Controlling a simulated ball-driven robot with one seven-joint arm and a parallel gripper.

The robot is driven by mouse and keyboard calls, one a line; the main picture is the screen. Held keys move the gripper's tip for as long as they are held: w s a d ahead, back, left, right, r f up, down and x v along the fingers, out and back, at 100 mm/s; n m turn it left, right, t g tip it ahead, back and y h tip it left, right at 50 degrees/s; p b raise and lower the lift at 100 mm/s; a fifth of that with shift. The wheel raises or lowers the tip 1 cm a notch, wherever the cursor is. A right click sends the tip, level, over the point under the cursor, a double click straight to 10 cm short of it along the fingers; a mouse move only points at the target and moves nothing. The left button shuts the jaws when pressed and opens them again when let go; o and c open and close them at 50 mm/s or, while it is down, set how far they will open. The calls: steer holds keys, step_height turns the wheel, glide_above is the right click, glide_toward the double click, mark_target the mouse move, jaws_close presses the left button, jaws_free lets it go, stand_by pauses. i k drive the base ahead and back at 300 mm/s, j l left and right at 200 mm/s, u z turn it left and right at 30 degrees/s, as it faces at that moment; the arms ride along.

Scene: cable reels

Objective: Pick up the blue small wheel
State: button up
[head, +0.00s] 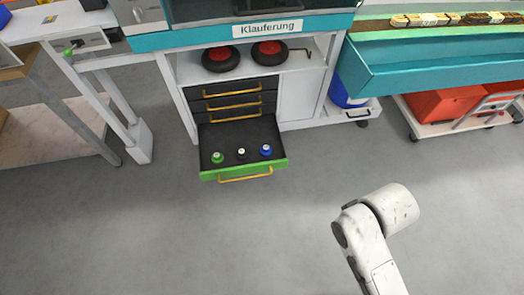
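The blue small wheel (266,150) stands at the right side of a pulled-out drawer (279,166) with a green front. It has a pale top. A black small wheel (241,153) with a white top stands in the middle of the drawer, and a green small wheel (217,157) stands on the left. The three are apart from each other, and nothing covers the blue one. Part of my white arm shows at the lower right, away from the drawer. My gripper is not in view.
Closed dark drawers (233,100) with yellow handles lie above the open one. Two black wheels with red hubs (221,59) rest on the shelf above. A white table leg (138,142) stands left of the drawer. The grey floor (200,240) in front is clear.

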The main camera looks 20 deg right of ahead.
mark_target(266, 150)
steer(key=i+j+z, duration=0.45)
steer(key=i+j, duration=0.15)
steer(key=i+j+z, duration=0.2)
steer(key=j, duration=0.25)
steer(key=i+j+z, duration=0.45)
steer(key=j, duration=0.45)
